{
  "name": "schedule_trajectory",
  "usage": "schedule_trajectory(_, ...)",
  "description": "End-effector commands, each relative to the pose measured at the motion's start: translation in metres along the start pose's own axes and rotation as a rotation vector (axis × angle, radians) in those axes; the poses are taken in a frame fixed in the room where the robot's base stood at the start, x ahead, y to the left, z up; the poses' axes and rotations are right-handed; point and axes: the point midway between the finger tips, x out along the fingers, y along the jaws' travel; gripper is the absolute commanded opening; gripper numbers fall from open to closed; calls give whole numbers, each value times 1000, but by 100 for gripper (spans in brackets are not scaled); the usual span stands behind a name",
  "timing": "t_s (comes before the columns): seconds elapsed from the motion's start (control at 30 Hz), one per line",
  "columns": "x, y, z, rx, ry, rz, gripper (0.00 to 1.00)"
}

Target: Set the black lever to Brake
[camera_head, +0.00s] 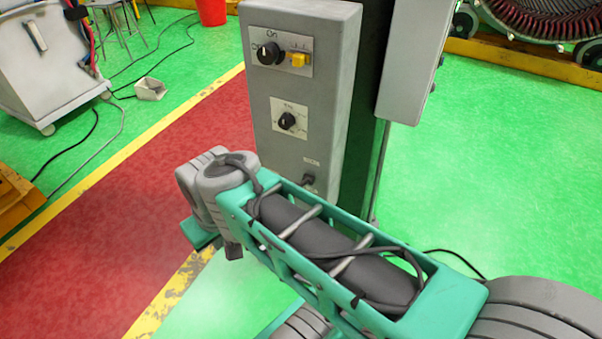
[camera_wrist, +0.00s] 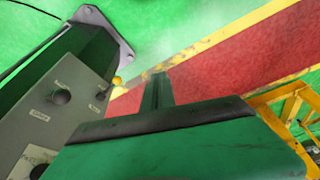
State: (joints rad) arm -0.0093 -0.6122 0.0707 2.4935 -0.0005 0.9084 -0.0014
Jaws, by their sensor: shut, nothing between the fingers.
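A grey control box (camera_head: 330,90) stands behind my arm in the head view. Its front has a black rotary switch (camera_head: 269,53) beside a yellow switch (camera_head: 298,60) at the top, a black knob (camera_head: 287,121) on a white plate at mid height, and a small dark lever or knob (camera_head: 308,181) low down. I cannot tell which of these is the black lever, and the position labels are too small to read. My gripper (camera_wrist: 157,90) is shut and empty in the wrist view, apart from the panel (camera_wrist: 45,125) on its left. The head view does not clearly show its fingertips.
A dark column (camera_head: 365,150) stands behind the box, with another grey cabinet (camera_head: 410,60) on its right. A grey wheeled cart (camera_head: 50,70) stands at upper left. Cables lie on the green floor. The red lane (camera_head: 120,220) looks clear.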

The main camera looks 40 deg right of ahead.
Motion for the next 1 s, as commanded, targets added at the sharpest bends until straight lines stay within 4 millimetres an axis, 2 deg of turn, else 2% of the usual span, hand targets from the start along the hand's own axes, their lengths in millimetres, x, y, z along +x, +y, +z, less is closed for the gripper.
schedule_trajectory(0.07,-2,3,-4,5,-4,-3,0)
schedule_trajectory(0.17,-8,15,-22,21,-20,-25,0)
schedule_trajectory(0.23,-15,37,-43,35,-33,-58,0)
schedule_trajectory(0.27,-18,50,-53,42,-36,-76,0)
schedule_trajectory(0.37,-28,111,-80,60,-35,-147,0)
schedule_trajectory(0.43,-35,163,-85,70,-15,-195,0)
schedule_trajectory(0.47,-38,187,-84,73,-4,-215,0)
schedule_trajectory(0.5,-42,219,-78,75,16,-239,0)
schedule_trajectory(0.6,-52,285,-50,74,71,-282,0)
schedule_trajectory(0.7,-59,322,-25,56,114,-303,0)
schedule_trajectory(0.83,-65,348,-2,21,154,-316,0)
schedule_trajectory(1.0,-66,352,3,10,162,-319,0)
